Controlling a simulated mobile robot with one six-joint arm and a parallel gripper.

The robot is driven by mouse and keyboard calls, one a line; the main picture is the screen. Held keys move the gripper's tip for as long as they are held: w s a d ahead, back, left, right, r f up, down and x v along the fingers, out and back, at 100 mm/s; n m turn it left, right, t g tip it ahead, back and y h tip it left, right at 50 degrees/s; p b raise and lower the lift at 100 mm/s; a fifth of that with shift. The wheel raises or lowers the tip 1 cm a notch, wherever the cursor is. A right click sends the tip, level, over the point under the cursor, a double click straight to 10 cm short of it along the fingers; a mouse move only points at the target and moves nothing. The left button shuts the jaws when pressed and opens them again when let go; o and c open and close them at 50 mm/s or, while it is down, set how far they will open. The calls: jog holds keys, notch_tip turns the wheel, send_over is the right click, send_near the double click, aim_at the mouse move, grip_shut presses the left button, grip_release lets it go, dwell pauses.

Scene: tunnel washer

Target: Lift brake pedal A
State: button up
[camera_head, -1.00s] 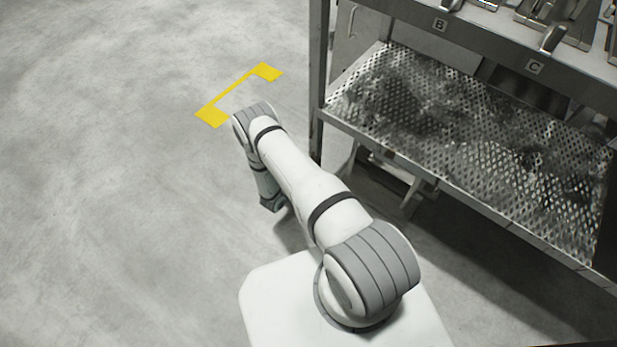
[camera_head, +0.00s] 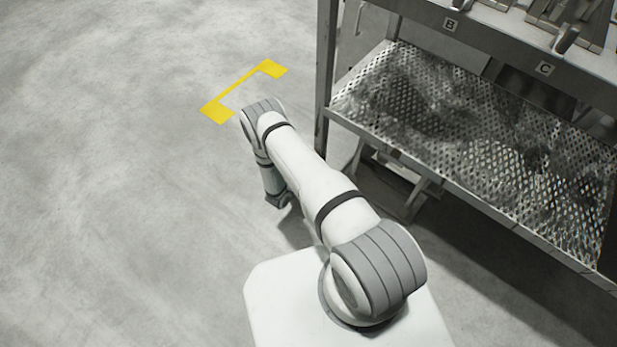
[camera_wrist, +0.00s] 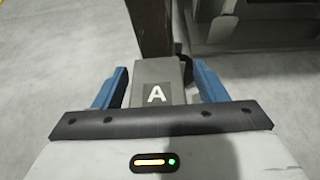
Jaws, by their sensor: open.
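In the wrist view a grey block (camera_wrist: 176,72) marked with a white letter A, which I take to be brake pedal A, sits between the two blue fingers of my gripper (camera_wrist: 159,67). The fingers stand apart on either side of it, with a narrow gap at the left finger. I cannot tell whether the right finger touches it. In the head view my gripper (camera_head: 278,200) hangs low at the end of the arm, left of the steel rack. Pedal A cannot be made out in the head view.
A steel rack (camera_head: 327,75) with a perforated lower shelf (camera_head: 470,150) stands at right, with labels B (camera_head: 450,25) and C (camera_head: 545,69) on its upper edge. In the wrist view a dark post (camera_wrist: 152,28) rises behind the block. Open floor with yellow marking (camera_head: 217,112) lies left.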

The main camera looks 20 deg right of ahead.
jog(key=p+v, duration=0.2)
jog(key=v, duration=0.5)
jog(key=shift+s+a+r, duration=0.15)
jog(key=shift+s+a, duration=0.05)
jog(key=shift+a, duration=0.1)
